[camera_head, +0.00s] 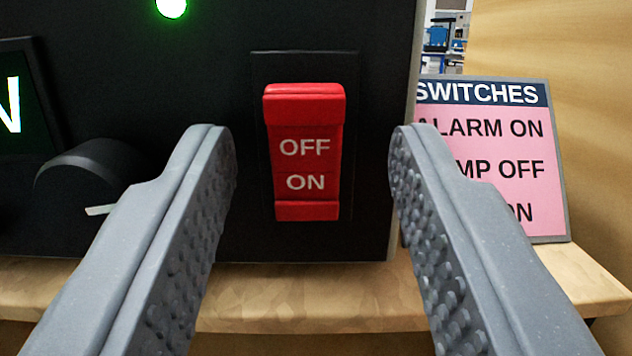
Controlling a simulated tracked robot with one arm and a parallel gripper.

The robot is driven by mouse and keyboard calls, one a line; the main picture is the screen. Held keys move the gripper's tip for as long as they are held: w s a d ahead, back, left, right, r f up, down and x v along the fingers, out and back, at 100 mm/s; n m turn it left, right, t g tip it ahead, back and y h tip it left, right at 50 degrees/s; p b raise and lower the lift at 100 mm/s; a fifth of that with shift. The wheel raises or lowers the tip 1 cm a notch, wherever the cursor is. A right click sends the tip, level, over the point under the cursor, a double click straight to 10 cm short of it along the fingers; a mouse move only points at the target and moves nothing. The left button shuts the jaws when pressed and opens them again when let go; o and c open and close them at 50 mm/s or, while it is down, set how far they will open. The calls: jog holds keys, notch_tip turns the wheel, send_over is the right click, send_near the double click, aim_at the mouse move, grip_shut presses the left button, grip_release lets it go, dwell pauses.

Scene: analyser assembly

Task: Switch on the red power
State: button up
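The red rocker switch (304,152) is on the front of a black panel (235,60), marked OFF above and ON below. Its top end has a brighter face showing and seems to stand out; I cannot tell its setting for sure. My gripper (312,160) is open and empty, with one grey finger on each side of the switch in the picture. The fingers look nearer to the camera than the panel and apart from the switch. No part of the switch is hidden.
A green lamp (172,7) glows at the top. A black knob (90,180) with a white mark and a lit green display (12,105) are at left. A pink SWITCHES sign (500,160) stands at right, partly behind my right finger. A wooden shelf (300,295) runs below.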

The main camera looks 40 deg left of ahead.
aim_at(319, 14)
notch_tip(319, 14, up, 4)
jog(key=shift+p, duration=1.25)
jog(key=s+b, duration=0.5)
jog(key=s, duration=0.8)
jog(key=shift+s+d+r, duration=0.2)
jog(key=shift+s+r, duration=0.05)
jog(key=shift+s, duration=0.1)
jog(key=shift+s+b, duration=0.25)
jog(key=shift+b, duration=0.75)
jog(key=s+b, duration=0.1)
jog(key=b, duration=0.3)
jog(key=shift+s+r, duration=0.15)
jog(key=shift+s, duration=0.25)
jog(key=shift+r, duration=0.1)
